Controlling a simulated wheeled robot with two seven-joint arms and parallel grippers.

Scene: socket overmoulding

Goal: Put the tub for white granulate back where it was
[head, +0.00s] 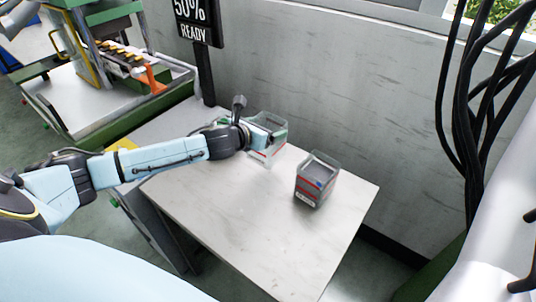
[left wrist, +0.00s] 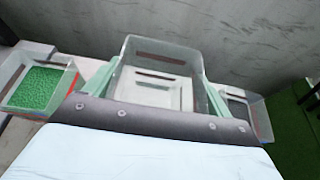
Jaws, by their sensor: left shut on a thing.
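The tub for white granulate (head: 268,152) is a clear, open-topped tub with a red-edged label, at the back of the pale table. In the left wrist view the tub (left wrist: 155,62) is straight ahead; its inside shows a pale bottom and no clear heap of granulate. My left gripper (head: 262,132) is shut on it, with a finger along each side (left wrist: 160,90). The tub looks upright; I cannot tell whether its base touches the table. My right gripper is not in view.
A tub with grey granulate (head: 316,182) stands to the right on the table (head: 250,215). A tub with green granulate (left wrist: 38,86) stands left of the held tub. A wall (head: 330,75) and a sign post (head: 205,75) are behind. The table's front is clear.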

